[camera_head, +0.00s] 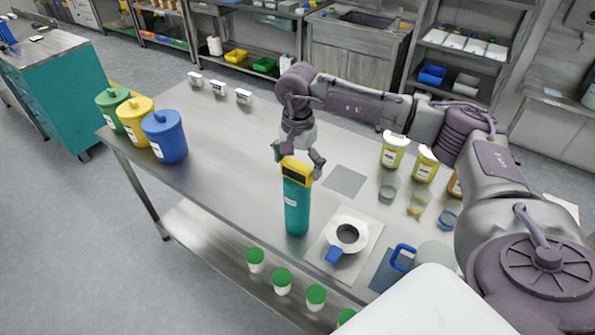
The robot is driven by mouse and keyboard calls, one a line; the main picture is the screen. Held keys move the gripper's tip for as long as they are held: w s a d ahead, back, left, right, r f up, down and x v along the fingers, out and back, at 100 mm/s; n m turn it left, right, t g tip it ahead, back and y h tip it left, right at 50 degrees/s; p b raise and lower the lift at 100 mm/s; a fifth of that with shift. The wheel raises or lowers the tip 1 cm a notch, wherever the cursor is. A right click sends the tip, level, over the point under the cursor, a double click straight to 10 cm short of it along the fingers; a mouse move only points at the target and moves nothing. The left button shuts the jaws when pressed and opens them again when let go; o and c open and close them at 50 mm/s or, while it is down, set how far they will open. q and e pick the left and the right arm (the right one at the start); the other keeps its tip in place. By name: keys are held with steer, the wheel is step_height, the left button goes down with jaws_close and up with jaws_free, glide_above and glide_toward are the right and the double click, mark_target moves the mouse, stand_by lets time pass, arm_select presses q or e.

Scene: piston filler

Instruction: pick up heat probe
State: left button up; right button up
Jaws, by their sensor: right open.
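A teal upright cylinder with a yellow head and a dark display (297,205) stands near the table's front edge and looks like the heat probe. My right gripper (298,157) is open and points down over its yellow head. One finger shows to the left of the head and one to the right. I cannot tell whether either finger touches it. My left gripper is not in view.
A white ring-shaped piece with a blue handle (359,234) lies right of the cylinder. Glass beakers (389,185) and yellow-green jars (394,151) stand further right. Green, yellow and blue canisters (165,140) stand left. The steel table (225,150) is clear between.

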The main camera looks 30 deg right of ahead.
steer(key=c, duration=1)
steer(key=shift+r, duration=0.15)
steer(key=shift+c, duration=0.2)
steer(key=shift+w+r+b, duration=0.1)
steer(key=shift+r+b, duration=0.2)
steer(key=shift+r, duration=0.25)
step_height(320, 180, up, 47)
steer(key=p, duration=0.8)
steer(key=shift+p, duration=0.3)
steer(key=shift+f, duration=0.2)
